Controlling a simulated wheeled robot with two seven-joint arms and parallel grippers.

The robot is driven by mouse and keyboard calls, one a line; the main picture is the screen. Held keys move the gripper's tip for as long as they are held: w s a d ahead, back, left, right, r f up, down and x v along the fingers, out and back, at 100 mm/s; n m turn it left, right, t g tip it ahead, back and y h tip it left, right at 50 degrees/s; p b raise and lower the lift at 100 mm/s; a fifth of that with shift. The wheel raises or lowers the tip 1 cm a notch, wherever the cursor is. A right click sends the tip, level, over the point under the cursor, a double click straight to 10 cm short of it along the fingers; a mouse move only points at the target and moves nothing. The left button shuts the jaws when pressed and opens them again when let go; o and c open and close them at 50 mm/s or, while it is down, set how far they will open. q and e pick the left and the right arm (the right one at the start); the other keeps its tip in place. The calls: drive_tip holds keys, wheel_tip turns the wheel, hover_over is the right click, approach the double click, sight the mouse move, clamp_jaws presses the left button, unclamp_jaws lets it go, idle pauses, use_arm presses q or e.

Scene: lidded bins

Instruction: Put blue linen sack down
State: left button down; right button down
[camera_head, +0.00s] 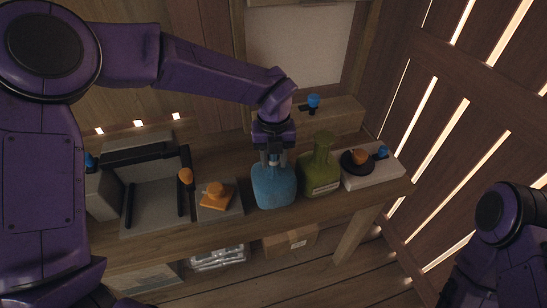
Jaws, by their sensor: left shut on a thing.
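The blue linen sack (274,188) is upright at the front middle of the wooden table. My left gripper (272,156) points down from above and is shut on the sack's narrow neck. I cannot tell whether the sack's base touches the tabletop. A green sack (321,174) with a pale label stands just to its right, very close to it. My right arm shows at the lower right edge, but its gripper is out of view.
Left of the blue sack is a grey block (220,214) with an orange knobbed piece (216,195). Farther left is an open grey bin (155,206) with black rails. A white box (374,172) with a black and orange lid is at right. A cardboard box (290,243) sits below the table.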

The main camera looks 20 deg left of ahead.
use_arm(q)
drive_tip(key=shift+f, duration=0.85)
drive_tip(key=c, duration=0.7)
unclamp_jaws()
drive_tip(key=shift+r, duration=0.4)
wheel_tip(320, 180, up, 12)
drive_tip(key=shift+f+b, duration=0.2)
drive_tip(key=shift+b, duration=0.45)
